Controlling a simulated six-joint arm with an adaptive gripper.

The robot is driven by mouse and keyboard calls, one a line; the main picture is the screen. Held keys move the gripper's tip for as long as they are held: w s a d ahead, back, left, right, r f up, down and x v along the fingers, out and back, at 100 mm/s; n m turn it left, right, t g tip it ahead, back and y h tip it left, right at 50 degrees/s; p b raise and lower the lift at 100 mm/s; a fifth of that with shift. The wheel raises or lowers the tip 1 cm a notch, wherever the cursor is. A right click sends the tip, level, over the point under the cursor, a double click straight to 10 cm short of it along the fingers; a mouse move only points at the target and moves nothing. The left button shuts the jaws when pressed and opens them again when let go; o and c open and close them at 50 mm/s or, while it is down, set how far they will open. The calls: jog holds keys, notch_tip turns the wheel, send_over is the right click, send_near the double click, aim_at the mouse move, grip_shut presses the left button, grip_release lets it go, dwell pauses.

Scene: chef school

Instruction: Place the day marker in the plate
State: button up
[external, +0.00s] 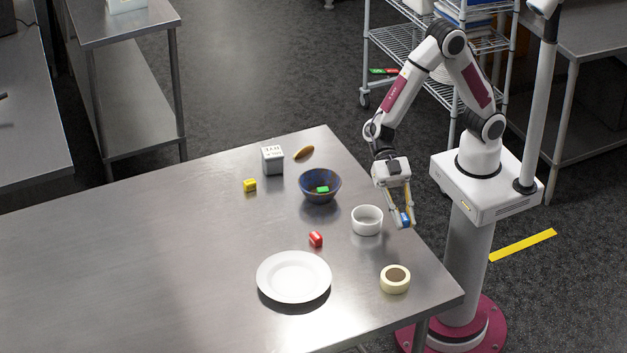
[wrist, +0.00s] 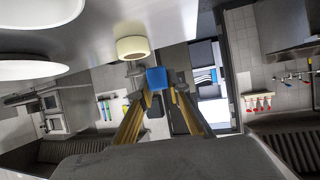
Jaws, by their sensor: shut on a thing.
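A small blue block (external: 405,219) with a pale marking, which looks like a day marker, is held between the fingertips of my gripper (external: 403,222). My gripper is shut on it, to the right of the white ramekin (external: 367,221), near the table's right edge. In the wrist view the blue block (wrist: 156,78) sits between the two yellowish fingers. The white plate (external: 293,277) lies flat and empty on the table, left of and nearer the camera than my gripper. A white disc at the wrist view's left edge looks like the plate (wrist: 28,70).
A tape roll (external: 395,279) stands right of the plate, a red block (external: 316,240) behind it. A blue bowl (external: 320,188) holds a green block (external: 322,189). A yellow block (external: 249,185), grey-white cube (external: 272,160) and yellow-brown object (external: 304,152) lie farther back. The table's left is clear.

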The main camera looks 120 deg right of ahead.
jog(key=shift+w+a+f, duration=0.25)
jog(key=shift+w, duration=0.05)
jog(key=w+t, duration=0.1)
jog(key=w, duration=0.4)
jog(key=w+a+f+m, duration=0.1)
jog(key=w, duration=0.4)
jog(key=w+a+m+t, duration=0.1)
jog(key=w, duration=0.4)
jog(key=shift+f+t+h, duration=0.25)
jog(key=shift+t+h, duration=0.05)
jog(key=shift+h, duration=0.1)
jog(key=w+m, duration=0.1)
jog(key=w, duration=0.2)
jog(key=w+r+t, duration=0.1)
jog(key=w, duration=0.1)
jog(key=w+m+t+h, duration=0.1)
jog(key=w, duration=0.2)
jog(key=shift+w+d+r+m, duration=0.25)
jog(key=shift+w+d+m, duration=0.05)
jog(key=w+d+r+m+t+h, duration=0.1)
jog(key=w+d+r+m+t, duration=0.1)
jog(key=w, duration=0.3)
jog(key=shift+d+r+m+h, duration=0.2)
jog(key=shift+m+h, duration=0.1)
jog(key=shift+h, duration=0.1)
jog(key=shift+f, duration=0.1)
send_over(304, 280)
jog(key=shift+f, duration=3.1)
